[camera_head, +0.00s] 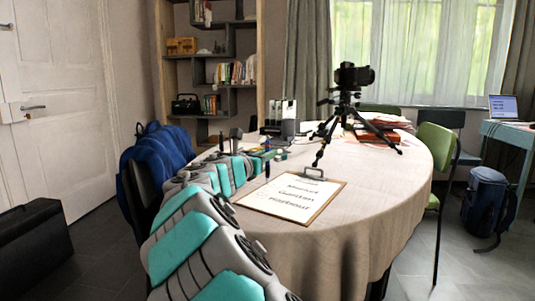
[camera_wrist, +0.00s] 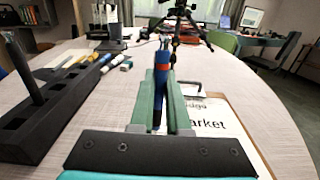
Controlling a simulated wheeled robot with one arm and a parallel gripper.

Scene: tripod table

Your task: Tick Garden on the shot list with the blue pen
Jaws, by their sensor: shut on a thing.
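My gripper (camera_wrist: 160,115) is shut on an upright blue pen (camera_wrist: 161,82) with a red band, which stands between the green fingers. In the head view my gripper (camera_head: 268,155) is beyond the far left corner of the clipboard (camera_head: 328,204). The shot list (camera_head: 262,200) lies on the clipboard, with several printed words including Market, Garden and what looks like Harbour. In the wrist view the list (camera_wrist: 215,112) is to the right of my fingers, partly hidden. The pen's lower tip is not clear, and I see no tick.
A black slotted holder (camera_wrist: 60,112) with a dark pen (camera_wrist: 22,65) stands left of my gripper. Several markers (camera_wrist: 88,62) lie behind it. A camera tripod (camera_head: 345,115) stands on the round table (camera_head: 385,195) beyond the clipboard. The table's right side is clear.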

